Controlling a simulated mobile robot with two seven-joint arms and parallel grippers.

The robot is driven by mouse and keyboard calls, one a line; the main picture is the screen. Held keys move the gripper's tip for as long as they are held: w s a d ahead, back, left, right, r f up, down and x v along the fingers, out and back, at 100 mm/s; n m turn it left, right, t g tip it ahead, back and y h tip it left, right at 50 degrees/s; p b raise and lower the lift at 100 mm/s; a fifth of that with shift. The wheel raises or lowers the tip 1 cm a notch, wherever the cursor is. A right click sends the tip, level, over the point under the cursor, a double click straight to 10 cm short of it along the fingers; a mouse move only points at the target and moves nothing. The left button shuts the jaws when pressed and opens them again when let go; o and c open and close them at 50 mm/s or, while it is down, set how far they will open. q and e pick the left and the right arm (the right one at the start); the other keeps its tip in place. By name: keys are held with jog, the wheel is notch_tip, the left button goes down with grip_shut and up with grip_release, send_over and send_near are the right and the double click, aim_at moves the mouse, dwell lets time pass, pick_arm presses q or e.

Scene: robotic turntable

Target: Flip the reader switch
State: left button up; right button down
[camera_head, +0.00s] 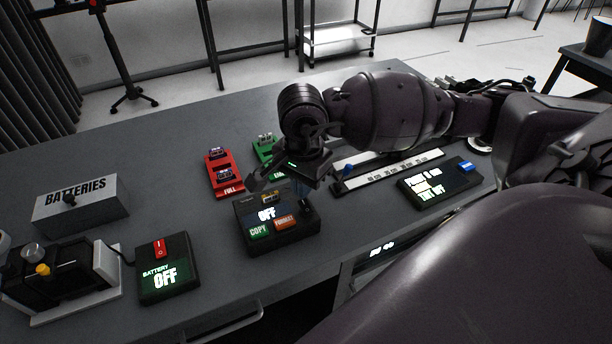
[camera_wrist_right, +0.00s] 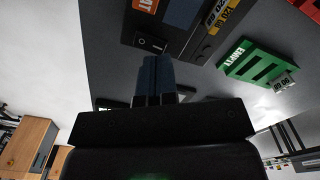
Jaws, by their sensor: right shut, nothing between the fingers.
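The reader (camera_head: 283,237) is a black box at the middle of the desk, with a lit "OFF" display, a green COPY button (camera_head: 259,232) and an orange FORMAT button (camera_head: 285,222). Its black rocker switch (camera_wrist_right: 151,42) shows in the right wrist view, just beyond my fingertips. My right gripper (camera_head: 304,190) is over the right side of the reader, fingers pointing down. In the wrist view the right gripper (camera_wrist_right: 154,70) is shut and empty, its tips close to the switch. I cannot tell whether they touch it. My left gripper is not in view.
A red FULL tray (camera_head: 229,189) and a green EMPTY tray (camera_wrist_right: 262,62) are behind the reader. A battery box (camera_head: 178,285) reading OFF and a grey BATTERIES box (camera_head: 100,214) stand left. A white-edged rail (camera_head: 388,173) and black display box (camera_head: 440,187) are right.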

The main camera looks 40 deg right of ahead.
aim_at(303, 202)
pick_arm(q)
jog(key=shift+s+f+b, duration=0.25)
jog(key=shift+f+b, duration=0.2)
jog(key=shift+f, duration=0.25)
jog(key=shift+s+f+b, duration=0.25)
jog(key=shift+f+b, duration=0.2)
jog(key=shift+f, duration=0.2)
pick_arm(e)
jog(key=shift+f, duration=1.4)
jog(key=shift+r+p, duration=0.3)
jog(key=shift+r, duration=0.25)
jog(key=shift+r+p, duration=1.2)
jog(key=shift+r, duration=1.8)
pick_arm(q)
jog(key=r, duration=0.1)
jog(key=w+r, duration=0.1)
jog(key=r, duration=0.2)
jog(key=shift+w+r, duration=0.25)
